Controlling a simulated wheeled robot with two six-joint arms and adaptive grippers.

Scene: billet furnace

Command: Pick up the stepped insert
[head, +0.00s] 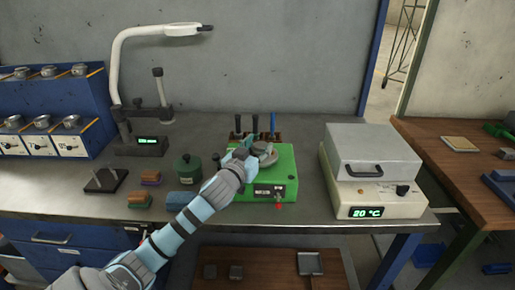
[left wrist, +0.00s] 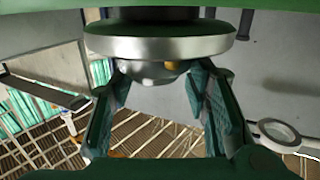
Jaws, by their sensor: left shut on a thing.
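My left gripper (head: 250,151) is over the green machine (head: 284,178) on the bench, beside a round grey metal disc (head: 268,158) on its top. In the left wrist view its two green fingers (left wrist: 160,85) are shut on a small rounded silver piece (left wrist: 152,72), likely the stepped insert. This piece meets a wider silver disc (left wrist: 165,42); I cannot tell whether the two are one part. In the head view the gripper and arm hide most of the held piece. My right gripper is not in view.
A rack with upright tools (head: 255,135) stands just behind the green machine. A dark green canister (head: 188,168) is to its left, and a heater box reading 20 °C (head: 375,172) to its right. A white magnifier lamp (head: 120,60) stands at the back left.

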